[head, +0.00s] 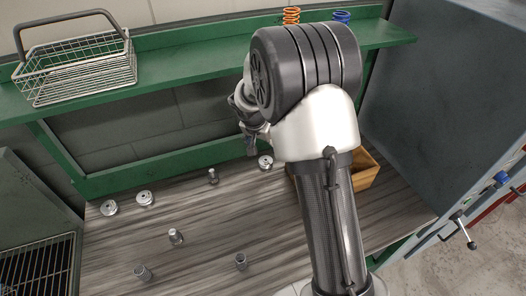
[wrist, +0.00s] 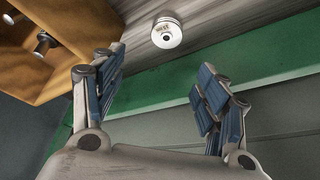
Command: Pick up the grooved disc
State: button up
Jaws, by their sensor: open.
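Three small silver discs lie on the wood-grain bench top: two at the left, the first disc (head: 109,208) and the second disc (head: 144,198), and a third disc (head: 265,162) near the back, beside my gripper. I cannot make out which disc is grooved. In the head view my gripper (head: 250,140) is partly hidden by my arm.
A wooden bin (head: 365,173) stands behind my arm; the wrist view shows metal parts inside the bin (wrist: 75,18). A green shelf (head: 190,66) above holds a wire basket (head: 75,68) and springs.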

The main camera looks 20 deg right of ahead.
jog(key=b, duration=0.2)
send_over(266, 159)
jog(key=s, duration=0.2)
jog(key=f, duration=0.6)
jog(key=shift+a, duration=0.4)
jog(key=x, duration=0.2)
jog(key=a+b+x, duration=0.1)
jog(key=x, duration=0.1)
jog(key=shift+w+f, duration=0.15)
jog(key=shift+f, duration=0.15)
jog(key=shift+w+d+f, duration=0.2)
jog(key=shift+d+f, duration=0.05)
jog(key=shift+f, duration=0.15)
jog(key=shift+r, duration=0.1)
jog(key=c, duration=1.4)
